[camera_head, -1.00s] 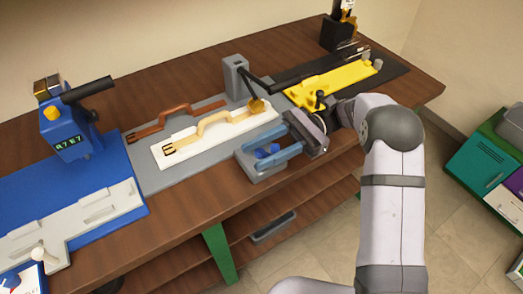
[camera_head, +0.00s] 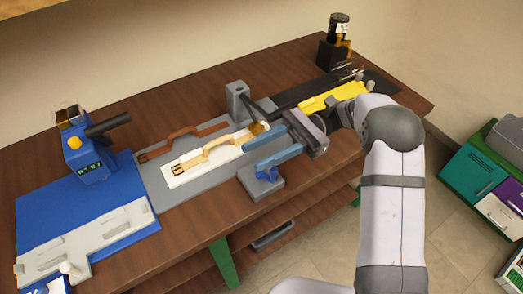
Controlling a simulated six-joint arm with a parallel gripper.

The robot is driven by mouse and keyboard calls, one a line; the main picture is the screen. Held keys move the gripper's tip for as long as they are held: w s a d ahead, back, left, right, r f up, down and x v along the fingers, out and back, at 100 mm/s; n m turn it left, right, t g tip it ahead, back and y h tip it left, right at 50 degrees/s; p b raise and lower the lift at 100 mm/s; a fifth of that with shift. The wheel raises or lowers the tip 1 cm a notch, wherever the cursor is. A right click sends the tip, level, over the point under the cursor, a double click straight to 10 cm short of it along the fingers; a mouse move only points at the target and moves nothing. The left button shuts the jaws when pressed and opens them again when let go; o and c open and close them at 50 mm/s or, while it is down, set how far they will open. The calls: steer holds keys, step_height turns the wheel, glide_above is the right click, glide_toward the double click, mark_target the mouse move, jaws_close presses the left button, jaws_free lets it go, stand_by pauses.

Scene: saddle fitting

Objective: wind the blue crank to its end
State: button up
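The blue crank (camera_head: 268,174) is a small blue piece on a grey block (camera_head: 262,187) at the front edge of the grey base plate, near the middle of the bench. Its exact angle is too small to tell. My gripper (camera_head: 253,157) has two blue-grey fingers pointing left, spread apart with nothing seen between them. It hangs above and behind the crank in the head view. The lower finger passes close over the crank in the picture; I see no grip on it. A cream strap (camera_head: 212,155) lies on a white plate (camera_head: 185,178) beside the block.
A brown strap (camera_head: 185,140) lies behind the cream one. A grey post (camera_head: 237,100) with a dark lever stands behind my gripper. A blue station (camera_head: 90,160) with a display stands left. A yellow fixture (camera_head: 318,103) and black holder (camera_head: 338,50) are at the right.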

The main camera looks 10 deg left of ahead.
stand_by(0.4)
steer(key=w+d+f+m+t+y+b, duration=0.1)
steer(key=f+m+t+b, duration=0.1)
steer(key=b, duration=0.4)
steer(key=d+f+m+t+y+b, duration=0.2)
steer(key=f+t+b, duration=0.1)
steer(key=b, duration=0.4)
steer(key=w+d+f+m+t+y+b, duration=0.1)
steer(key=d+f+m+t+b, duration=0.1)
steer(key=b, duration=0.4)
steer(key=shift+w+f+t, duration=0.2)
steer(key=shift+f+t, duration=0.1)
steer(key=shift+f, duration=0.2)
steer(key=shift+w+f+t, duration=0.15)
steer(key=shift+f+t, duration=0.15)
steer(key=shift+f, duration=0.2)
steer(key=d+f+m+t+b, duration=0.1)
steer(key=t+b, duration=0.1)
steer(key=b, duration=0.1)
steer(key=shift+w+f+y, duration=0.1)
steer(key=shift+f+y, duration=0.05)
steer(key=shift+y, duration=0.25)
